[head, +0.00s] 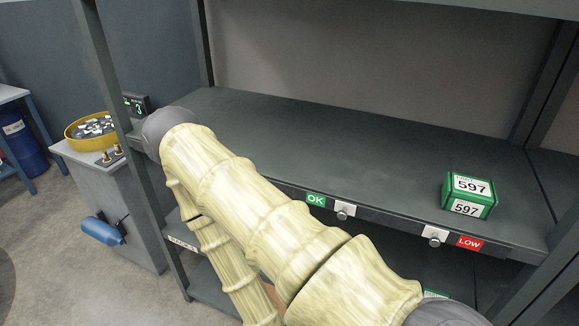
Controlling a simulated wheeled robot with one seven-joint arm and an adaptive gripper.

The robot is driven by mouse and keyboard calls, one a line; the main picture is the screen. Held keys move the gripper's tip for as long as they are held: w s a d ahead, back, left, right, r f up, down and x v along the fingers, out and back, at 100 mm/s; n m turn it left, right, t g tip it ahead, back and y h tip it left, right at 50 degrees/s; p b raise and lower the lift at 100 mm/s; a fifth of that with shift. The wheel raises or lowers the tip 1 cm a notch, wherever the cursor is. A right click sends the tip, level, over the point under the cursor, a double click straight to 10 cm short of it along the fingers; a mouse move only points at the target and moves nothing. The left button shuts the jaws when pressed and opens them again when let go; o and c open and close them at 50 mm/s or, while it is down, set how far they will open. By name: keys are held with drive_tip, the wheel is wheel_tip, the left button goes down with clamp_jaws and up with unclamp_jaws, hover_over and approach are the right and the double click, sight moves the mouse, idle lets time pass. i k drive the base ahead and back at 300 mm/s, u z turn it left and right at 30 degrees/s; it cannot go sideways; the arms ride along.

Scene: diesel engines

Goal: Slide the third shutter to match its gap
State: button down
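A white tab with a round knob (345,210), which looks like a sliding shutter, sits on the shelf's front rail beside a green OK label (315,199). A second such tab with a knob (435,235) sits farther right, beside a red LOW label (469,243). I cannot tell which is the third shutter. My pale, ringed arm crosses the view from lower right to upper left and hides the rail's left part. My gripper is not in view.
A green box marked 597 (470,195) stands on the shelf (380,142) at the right; the shelf is otherwise bare where seen. A display reading 3 (137,105) is by the left post. A yellow bowl (92,127) tops a grey cabinet (105,190).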

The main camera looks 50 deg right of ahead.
sight(343, 209)
drive_tip(key=u, duration=0.55)
drive_tip(key=k, duration=0.2)
drive_tip(key=z, duration=2.4)
